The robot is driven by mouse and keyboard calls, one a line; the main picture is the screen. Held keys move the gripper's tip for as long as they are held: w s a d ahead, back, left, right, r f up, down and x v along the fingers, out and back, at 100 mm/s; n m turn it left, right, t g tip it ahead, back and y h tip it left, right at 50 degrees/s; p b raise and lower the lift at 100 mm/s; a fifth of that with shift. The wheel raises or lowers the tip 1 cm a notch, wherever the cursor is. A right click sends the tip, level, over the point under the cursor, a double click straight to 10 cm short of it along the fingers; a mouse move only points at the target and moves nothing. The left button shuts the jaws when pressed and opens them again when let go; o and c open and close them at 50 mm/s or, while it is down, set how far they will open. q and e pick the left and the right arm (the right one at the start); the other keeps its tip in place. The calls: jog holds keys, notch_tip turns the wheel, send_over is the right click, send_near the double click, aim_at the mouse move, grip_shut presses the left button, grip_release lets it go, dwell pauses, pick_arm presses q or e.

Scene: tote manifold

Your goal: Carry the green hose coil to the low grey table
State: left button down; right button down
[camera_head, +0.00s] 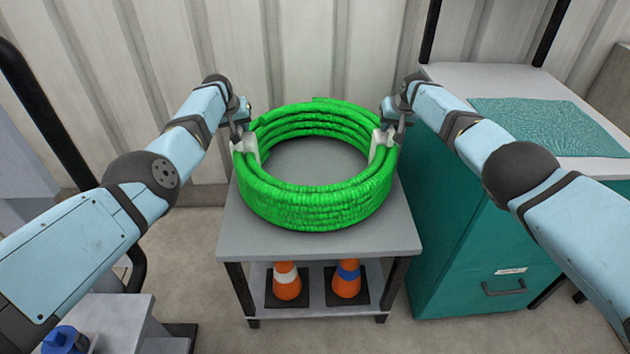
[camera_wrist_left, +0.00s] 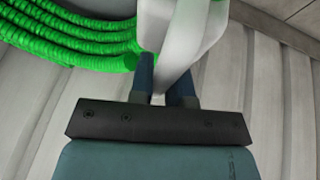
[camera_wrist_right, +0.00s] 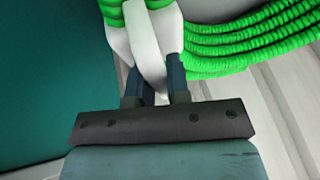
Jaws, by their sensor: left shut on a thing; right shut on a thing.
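The green hose coil (camera_head: 310,205) rests on or just above the grey table top (camera_head: 400,236) in the head view; I cannot tell whether it touches. It has a white handle on each side. My left gripper (camera_head: 240,128) is shut on the left white handle (camera_head: 246,150), which also shows in the left wrist view (camera_wrist_left: 195,30). My right gripper (camera_head: 391,120) is shut on the right white handle (camera_head: 377,146), which also shows in the right wrist view (camera_wrist_right: 150,45). The coil looks level. Its underside is hidden.
Two orange cones (camera_head: 286,282) stand on the table's lower shelf. A teal cabinet (camera_head: 470,250) with a drawer handle stands close on the right, with a teal mat (camera_head: 550,125) on its top. A blue object (camera_head: 65,340) sits at the lower left. A corrugated wall (camera_head: 300,50) is behind.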

pick_arm(q)
jog(key=c, duration=1.1)
grip_release()
jog(key=shift+r, duration=0.15)
pick_arm(e)
jog(key=c, duration=1.1)
grip_release()
jog(key=shift+r, duration=0.1)
jog(key=shift+r, duration=0.1)
pick_arm(q)
jog(key=v, duration=1.2)
pick_arm(e)
jog(key=v, duration=1.2)
